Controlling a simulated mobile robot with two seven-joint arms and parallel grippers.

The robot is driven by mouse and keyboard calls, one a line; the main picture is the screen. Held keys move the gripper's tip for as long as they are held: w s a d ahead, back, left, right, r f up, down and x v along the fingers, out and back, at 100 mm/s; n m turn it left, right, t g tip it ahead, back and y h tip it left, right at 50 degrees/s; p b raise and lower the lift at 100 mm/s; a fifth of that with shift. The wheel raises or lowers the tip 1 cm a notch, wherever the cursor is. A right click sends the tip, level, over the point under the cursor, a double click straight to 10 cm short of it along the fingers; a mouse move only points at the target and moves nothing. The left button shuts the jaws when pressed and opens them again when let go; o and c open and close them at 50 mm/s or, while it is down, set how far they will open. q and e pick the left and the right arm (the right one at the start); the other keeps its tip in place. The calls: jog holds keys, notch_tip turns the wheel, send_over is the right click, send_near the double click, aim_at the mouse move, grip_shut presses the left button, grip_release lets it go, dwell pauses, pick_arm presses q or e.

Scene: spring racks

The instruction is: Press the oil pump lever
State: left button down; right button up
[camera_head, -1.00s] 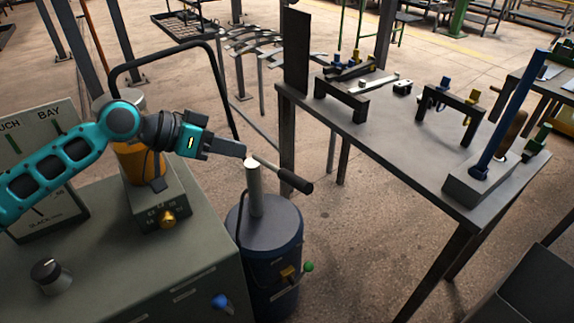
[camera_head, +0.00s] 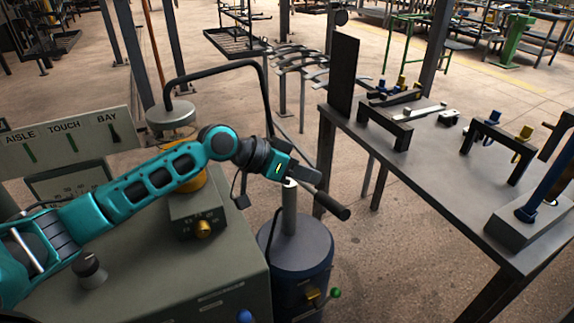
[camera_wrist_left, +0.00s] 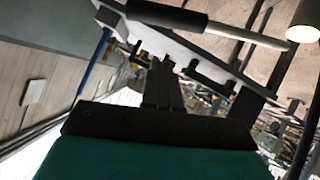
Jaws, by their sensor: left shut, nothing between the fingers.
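The oil pump (camera_head: 303,248) is a dark blue drum with a grey upright post (camera_head: 290,208). Its lever (camera_head: 331,205) has a black grip and slopes down to the right from the post top. My left gripper (camera_head: 316,177) is shut and empty, just above and beside the lever near the post top. In the left wrist view the closed fingers (camera_wrist_left: 162,75) show below the lever's black grip (camera_wrist_left: 168,16), with a visible gap in the picture. The pale rod (camera_wrist_left: 248,36) runs from the grip towards the post (camera_wrist_left: 304,20). Contact is not seen. My right gripper is not in view.
A grey cabinet (camera_head: 200,275) with knobs and an orange-bodied device stands left of the pump, under my left arm. A grey metal table (camera_head: 420,170) with fixtures stands to the right. Open floor (camera_head: 365,270) lies between pump and table. A bent black tube (camera_head: 215,68) arches behind.

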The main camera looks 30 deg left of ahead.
aim_at(319, 193)
pick_arm(q)
jog(key=shift+w+d+f, duration=0.15)
jog(key=shift+d+f, duration=0.3)
jog(key=shift+f, duration=0.35)
jog(key=shift+w+d+f, duration=0.15)
jog(key=shift+d+f, duration=0.25)
jog(key=shift+f, duration=0.35)
jog(key=shift+w+d+f, duration=0.15)
jog(key=shift+d+f, duration=0.3)
jog(key=shift+f, duration=0.35)
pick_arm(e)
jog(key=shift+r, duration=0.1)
